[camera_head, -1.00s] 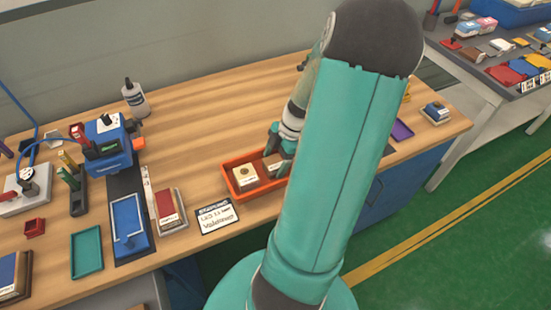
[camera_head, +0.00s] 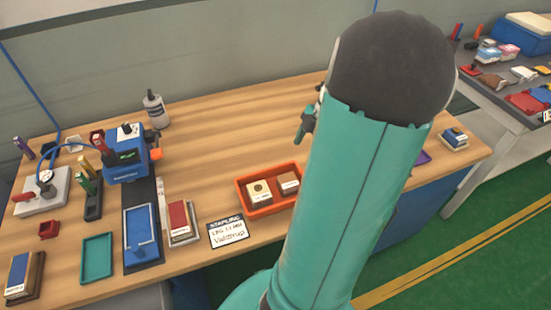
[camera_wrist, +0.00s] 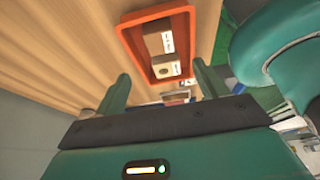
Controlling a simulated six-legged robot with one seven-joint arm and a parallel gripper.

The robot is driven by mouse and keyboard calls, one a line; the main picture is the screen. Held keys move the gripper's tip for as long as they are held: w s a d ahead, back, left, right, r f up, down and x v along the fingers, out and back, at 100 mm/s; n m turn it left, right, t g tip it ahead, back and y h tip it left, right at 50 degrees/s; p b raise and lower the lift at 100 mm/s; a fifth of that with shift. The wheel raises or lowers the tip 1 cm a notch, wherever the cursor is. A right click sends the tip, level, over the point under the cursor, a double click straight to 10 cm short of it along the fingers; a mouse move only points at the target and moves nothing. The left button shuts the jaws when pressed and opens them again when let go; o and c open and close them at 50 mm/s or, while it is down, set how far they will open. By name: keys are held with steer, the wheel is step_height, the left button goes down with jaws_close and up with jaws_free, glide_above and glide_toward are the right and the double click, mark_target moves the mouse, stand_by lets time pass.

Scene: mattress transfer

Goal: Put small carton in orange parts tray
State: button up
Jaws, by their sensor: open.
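The orange parts tray (camera_head: 262,211) sits on the wooden bench in the head view. Two small cartons lie inside it: a cream one with a dark round mark (camera_head: 259,190) on the left and a brown one with a white label (camera_head: 289,182) on the right. In the wrist view the tray (camera_wrist: 134,52) also holds the brown carton (camera_wrist: 156,43) and the cream carton (camera_wrist: 163,69). My gripper (camera_wrist: 161,71) is open and empty, its fingers apart, above and away from the tray. In the head view my gripper (camera_head: 303,126) is partly hidden behind my arm.
A label card (camera_head: 228,232) lies left of the tray. A red-topped box (camera_head: 180,222), a blue tray (camera_head: 141,232) and a teal tray (camera_head: 97,258) are further left. A bottle (camera_head: 155,109) stands behind. The bench behind the orange tray is clear.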

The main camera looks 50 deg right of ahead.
steer(key=w+a+r+m+h, duration=0.2)
steer(key=w+a+r+m, duration=0.15)
steer(key=a, duration=0.55)
steer(key=w+a+r+m+h, duration=0.2)
steer(key=w+a+r, duration=0.3)
steer(key=a, duration=0.4)
steer(key=s+a+r+m+t, duration=0.1)
steer(key=a+r+m, duration=0.1)
steer(key=a, duration=0.7)
steer(key=s+a+r+m+t, duration=0.2)
steer(key=a+r+m, duration=0.1)
steer(key=a, duration=0.5)
steer(key=shift+s+a+m, duration=0.2)
steer(key=shift+a+m, duration=0.15)
steer(key=shift+m, duration=0.3)
steer(key=shift+a+r, duration=0.1)
steer(key=shift+a, duration=0.05)
